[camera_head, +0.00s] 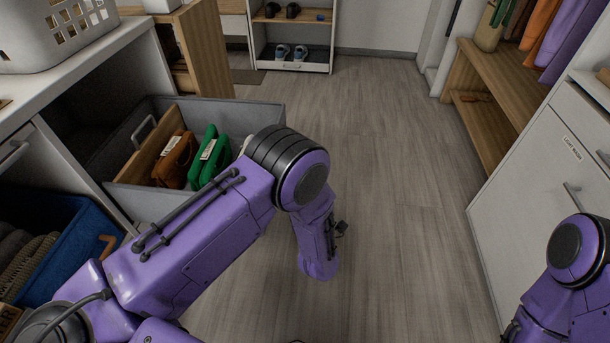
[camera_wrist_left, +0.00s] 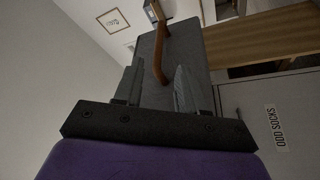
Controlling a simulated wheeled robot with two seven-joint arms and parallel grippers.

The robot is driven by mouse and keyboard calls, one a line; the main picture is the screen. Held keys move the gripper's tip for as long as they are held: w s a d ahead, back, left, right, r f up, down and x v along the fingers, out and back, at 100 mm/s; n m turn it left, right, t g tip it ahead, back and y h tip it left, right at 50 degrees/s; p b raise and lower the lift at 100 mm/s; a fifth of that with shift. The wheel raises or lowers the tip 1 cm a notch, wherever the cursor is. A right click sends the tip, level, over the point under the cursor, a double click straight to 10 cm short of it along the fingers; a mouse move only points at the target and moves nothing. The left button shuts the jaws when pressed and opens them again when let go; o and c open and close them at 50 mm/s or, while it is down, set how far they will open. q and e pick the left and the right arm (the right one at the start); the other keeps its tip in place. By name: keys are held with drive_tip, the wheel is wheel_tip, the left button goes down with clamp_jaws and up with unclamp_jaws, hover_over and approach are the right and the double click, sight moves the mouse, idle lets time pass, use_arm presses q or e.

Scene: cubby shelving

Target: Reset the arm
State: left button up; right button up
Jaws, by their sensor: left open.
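My left arm comes in from the left in the head view, with its elbow bent over the aisle and the forearm (camera_head: 318,250) hanging down. Its gripper is hidden in that view. In the left wrist view my left gripper (camera_wrist_left: 158,75) shows its two dark fingers apart, with nothing seen held between them. A grey surface with a tan handle (camera_wrist_left: 158,55) lies beyond the fingers; I cannot tell how far off. My right arm (camera_head: 575,260) shows at the lower right edge of the head view, its gripper out of view.
A pulled-out grey bin (camera_head: 145,203) holding brown and green items sits behind my left arm. A blue bin (camera_head: 75,245) is nearer, at left. White cabinets (camera_head: 535,190) stand at right. The wooden floor (camera_head: 400,150) between is clear. An "ODD SOCKS" label (camera_wrist_left: 277,127) shows in the wrist view.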

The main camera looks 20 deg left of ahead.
use_arm(q)
drive_tip(key=s+a+f+m+g+h, duration=0.3)
drive_tip(key=s+f+m+g+h, duration=0.35)
drive_tip(key=f+m, duration=0.5)
drive_tip(key=s+a+f+g+h, duration=0.1)
drive_tip(key=s+a+f+g, duration=0.1)
drive_tip(key=s, duration=0.6)
drive_tip(key=s+a+f+g, duration=0.3)
drive_tip(key=s, duration=0.5)
drive_tip(key=s+a+f+g+h, duration=0.1)
drive_tip(key=s+a+f+g, duration=0.1)
drive_tip(key=s, duration=0.6)
wheel_tip(320, 180, up, 25)
drive_tip(key=p, duration=2.4)
drive_tip(key=shift+s+a+f+y+p, duration=0.15)
drive_tip(key=shift+s+a+y+p, duration=0.05)
drive_tip(key=shift+s+y+p, duration=0.2)
drive_tip(key=shift+s+g, duration=0.1)
drive_tip(key=shift+g, duration=0.15)
